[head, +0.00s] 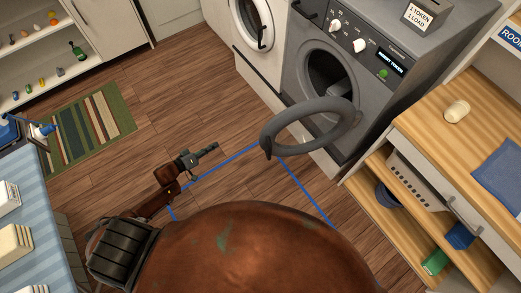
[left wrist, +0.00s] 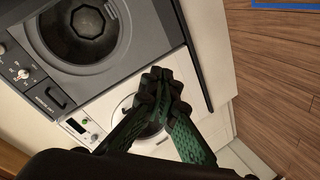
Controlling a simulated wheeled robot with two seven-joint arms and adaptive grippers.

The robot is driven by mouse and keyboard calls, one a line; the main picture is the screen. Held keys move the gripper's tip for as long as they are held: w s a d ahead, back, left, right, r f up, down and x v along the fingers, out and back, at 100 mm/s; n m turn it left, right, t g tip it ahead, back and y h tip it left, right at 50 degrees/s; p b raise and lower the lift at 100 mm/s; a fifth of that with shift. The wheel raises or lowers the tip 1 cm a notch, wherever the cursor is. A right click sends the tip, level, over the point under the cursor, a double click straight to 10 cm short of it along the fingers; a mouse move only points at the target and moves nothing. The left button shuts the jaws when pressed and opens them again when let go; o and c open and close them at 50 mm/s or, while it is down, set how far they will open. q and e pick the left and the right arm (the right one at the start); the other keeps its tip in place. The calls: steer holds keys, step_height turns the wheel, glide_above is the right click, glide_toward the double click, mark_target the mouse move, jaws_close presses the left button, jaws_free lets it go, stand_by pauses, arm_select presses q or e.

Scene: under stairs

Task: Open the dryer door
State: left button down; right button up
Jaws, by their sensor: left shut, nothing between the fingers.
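A dark grey front-loading machine (head: 325,50) stands at the upper right in the head view. Its round ring door (head: 310,128) is swung wide open, and its drum opening (head: 328,76) shows. A white machine (head: 262,70) stands to its left with its round door (head: 252,22) shut. No label tells which is the dryer. My left gripper (head: 212,149) is shut and empty, above the floor left of the grey door and apart from it. In the left wrist view its green-padded fingers (left wrist: 162,80) meet in front of the white machine (left wrist: 205,125). My right gripper is out of view.
A wooden counter (head: 440,100) with open shelves stands at the right. A striped table (head: 38,190) is at the left edge, and a striped rug (head: 88,130) lies near it. Wooden floor (head: 190,95) is clear between the rug and the machines.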

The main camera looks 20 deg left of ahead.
arm_select(q)
steer(key=s+d+r+g+h+b, duration=0.4)
steer(key=d+r+g+h+b, duration=0.25)
steer(key=d+r+h, duration=0.55)
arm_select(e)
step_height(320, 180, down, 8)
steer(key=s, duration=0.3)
arm_select(q)
steer(key=w+d+r+y+b, duration=0.1)
steer(key=w+d+y+b, duration=0.1)
steer(key=d, duration=0.9)
steer(key=shift+w+r, duration=0.15)
steer(key=shift+w, duration=0.5)
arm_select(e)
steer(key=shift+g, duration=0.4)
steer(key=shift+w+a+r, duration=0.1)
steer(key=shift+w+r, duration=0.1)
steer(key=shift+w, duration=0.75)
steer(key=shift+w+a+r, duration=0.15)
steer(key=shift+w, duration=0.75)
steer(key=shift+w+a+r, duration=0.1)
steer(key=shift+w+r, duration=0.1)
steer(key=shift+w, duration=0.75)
arm_select(q)
steer(key=shift+d, duration=0.1)
steer(key=shift+s+d+r, duration=0.1)
steer(key=shift+s, duration=0.05)
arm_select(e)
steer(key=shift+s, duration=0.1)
